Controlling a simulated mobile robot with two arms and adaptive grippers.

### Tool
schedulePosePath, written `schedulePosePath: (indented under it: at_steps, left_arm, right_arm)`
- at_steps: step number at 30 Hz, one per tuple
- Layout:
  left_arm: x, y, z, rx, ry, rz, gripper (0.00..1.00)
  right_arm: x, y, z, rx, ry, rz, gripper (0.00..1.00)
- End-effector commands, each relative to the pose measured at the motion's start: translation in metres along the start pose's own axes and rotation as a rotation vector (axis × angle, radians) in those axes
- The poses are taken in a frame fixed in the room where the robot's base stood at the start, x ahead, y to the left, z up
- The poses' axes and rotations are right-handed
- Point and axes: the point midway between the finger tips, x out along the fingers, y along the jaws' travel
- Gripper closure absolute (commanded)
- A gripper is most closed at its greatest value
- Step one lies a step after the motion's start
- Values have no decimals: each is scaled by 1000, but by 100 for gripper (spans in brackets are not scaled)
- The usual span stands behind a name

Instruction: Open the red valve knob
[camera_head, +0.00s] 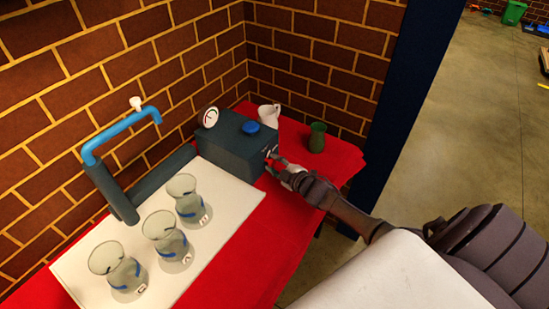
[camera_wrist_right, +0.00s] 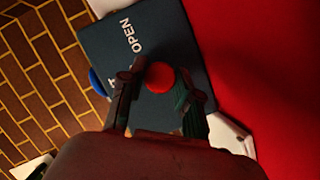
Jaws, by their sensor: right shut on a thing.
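The red valve knob (camera_wrist_right: 160,77) is on the side of a dark blue-grey box (camera_wrist_right: 170,32) that carries the white word "OPEN". In the right wrist view, the knob sits between the two fingertips of my right gripper (camera_wrist_right: 160,88), which is shut on it. In the head view the same box (camera_head: 222,150) stands in the corner, and my right gripper (camera_head: 278,163) reaches it from the right. The knob is mostly hidden by the fingers there. A blue button (camera_head: 250,127) and a round gauge (camera_head: 210,117) are on the box. My left gripper is not in view.
A blue pipe spout (camera_head: 118,132) rises left of the box. Three glass vases, one of them nearest the box (camera_head: 187,195), stand on a white mat (camera_head: 215,240). A white jug (camera_head: 270,115) and a green vase (camera_head: 317,138) stand behind on the red table (camera_head: 342,160). Brick walls close the corner.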

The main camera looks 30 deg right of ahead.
Motion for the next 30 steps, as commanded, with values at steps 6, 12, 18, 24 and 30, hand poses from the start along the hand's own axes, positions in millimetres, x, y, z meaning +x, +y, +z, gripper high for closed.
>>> schedulePosePath:
  at_steps: [6,12,18,24,30]
  left_arm:
    - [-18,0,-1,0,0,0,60]
    - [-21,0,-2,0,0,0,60]
    - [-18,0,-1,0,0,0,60]
    - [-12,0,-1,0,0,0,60]
    - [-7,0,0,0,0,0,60]
  right_arm:
    - [-1,4,0,184,-1,-80,100]
    - [0,4,1,357,-1,-152,100]
    - [1,3,3,523,-1,-220,100]
    - [1,4,3,663,-1,-276,100]
    - [1,4,3,762,1,-316,100]
